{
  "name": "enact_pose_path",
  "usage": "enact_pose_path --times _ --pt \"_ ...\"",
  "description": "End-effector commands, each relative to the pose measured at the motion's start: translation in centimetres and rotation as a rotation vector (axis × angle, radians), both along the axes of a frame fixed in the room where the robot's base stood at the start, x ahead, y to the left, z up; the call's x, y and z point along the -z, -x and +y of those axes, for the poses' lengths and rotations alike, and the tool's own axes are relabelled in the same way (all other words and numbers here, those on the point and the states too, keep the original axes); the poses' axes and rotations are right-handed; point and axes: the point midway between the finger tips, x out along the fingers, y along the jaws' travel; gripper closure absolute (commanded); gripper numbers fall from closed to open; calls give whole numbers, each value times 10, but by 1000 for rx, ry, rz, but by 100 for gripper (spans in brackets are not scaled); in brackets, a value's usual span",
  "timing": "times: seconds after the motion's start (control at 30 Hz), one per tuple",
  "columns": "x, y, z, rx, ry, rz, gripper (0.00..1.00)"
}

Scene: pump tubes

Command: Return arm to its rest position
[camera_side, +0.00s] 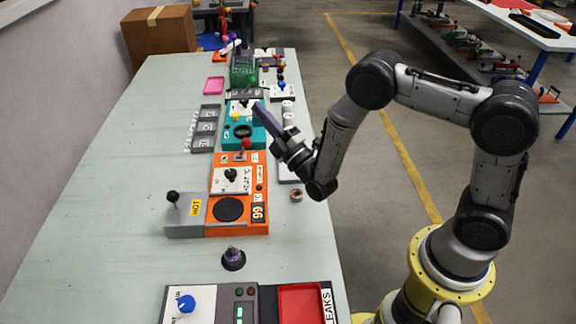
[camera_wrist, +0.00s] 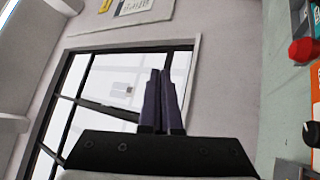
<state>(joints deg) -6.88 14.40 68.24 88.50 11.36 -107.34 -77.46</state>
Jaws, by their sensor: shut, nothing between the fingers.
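My gripper (camera_side: 263,121) shows in the side view with its purple fingers pointing up and to the left, above the far-middle part of the bench. It is clear of the surface and holds nothing. In the wrist view the two purple fingers of my gripper (camera_wrist: 158,100) lie close together and shut, with no object between them. Beyond them the wrist view shows a wall and a window (camera_wrist: 125,80), so the wrist is tilted away from the bench top.
The long bench (camera_side: 130,180) carries an orange station (camera_side: 240,172), a teal station (camera_side: 258,138), a grey slotted tray (camera_side: 205,128), a black-and-purple knob (camera_side: 233,258) and a red tray (camera_side: 300,305). A cardboard box (camera_side: 160,38) stands at the far left. The bench's left side is clear.

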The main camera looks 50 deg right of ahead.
Motion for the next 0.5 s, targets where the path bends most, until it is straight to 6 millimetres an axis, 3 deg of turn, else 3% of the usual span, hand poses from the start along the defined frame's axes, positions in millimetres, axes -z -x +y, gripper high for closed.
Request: enact_pose_path --times 0.03,0.2,0.33,0.5 --pt "-41 -9 -3 -4 -25 -36 100" --pt "-154 -19 -13 -67 -161 -26 100" --pt "-214 -6 -17 -129 -281 42 100" --pt "-259 30 -19 -193 -437 168 100"
